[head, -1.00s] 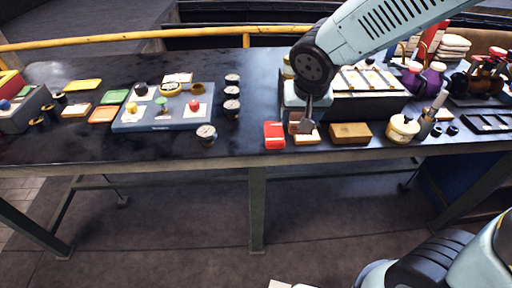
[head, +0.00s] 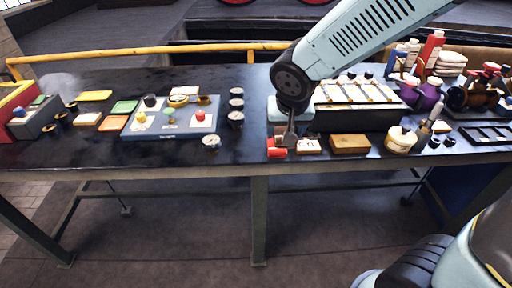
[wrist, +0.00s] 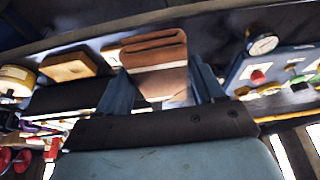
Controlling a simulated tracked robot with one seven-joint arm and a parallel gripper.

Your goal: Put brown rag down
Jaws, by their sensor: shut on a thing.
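A folded brown rag (wrist: 155,62) sits between the two fingers of my gripper (wrist: 162,88) in the wrist view. Its folded layers face the camera, with a pale stripe across it. In the head view my gripper (head: 290,138) points down at the front edge of the dark workbench (head: 190,153), by a red block (head: 276,149). I cannot make out the rag clearly there, nor whether it touches the bench.
A small pale-topped box (head: 309,146) and a wooden block (head: 350,144) stand just right of my gripper. A blue-grey board (head: 140,133) with coloured knobs and several gauges (head: 236,118) lie to the left. Bench between gauges and red block is clear.

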